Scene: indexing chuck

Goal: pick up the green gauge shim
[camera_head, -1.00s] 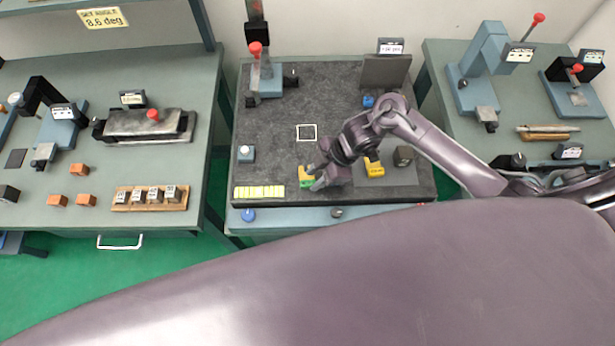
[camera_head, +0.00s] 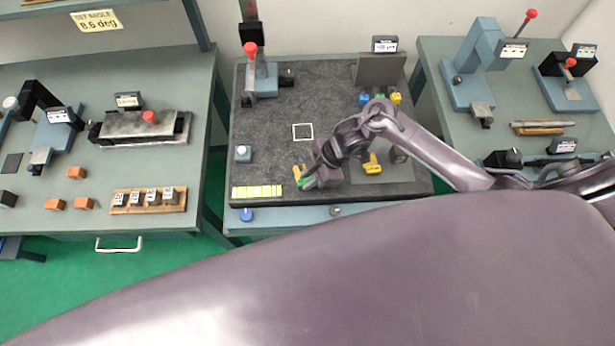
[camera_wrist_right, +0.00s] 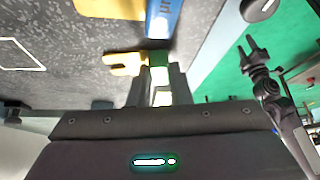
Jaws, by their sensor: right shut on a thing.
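The green gauge shim (camera_head: 306,184) is a small green piece near the front of the dark grey plate (camera_head: 270,120). My right gripper (camera_head: 314,181) is shut on it. In the right wrist view the green shim (camera_wrist_right: 158,58) shows between the two fingertips (camera_wrist_right: 160,75). A yellow piece (camera_head: 299,172) is right beside the shim and also shows in the right wrist view (camera_wrist_right: 122,63). Whether the shim touches the yellow piece or the plate I cannot tell.
A yellow strip row (camera_head: 257,192) lies left of the gripper at the plate's front. A white square outline (camera_head: 303,132) is behind it. A yellow block (camera_head: 372,167) is to the right. A blue-grey lever stand (camera_head: 261,78) stands at the back left.

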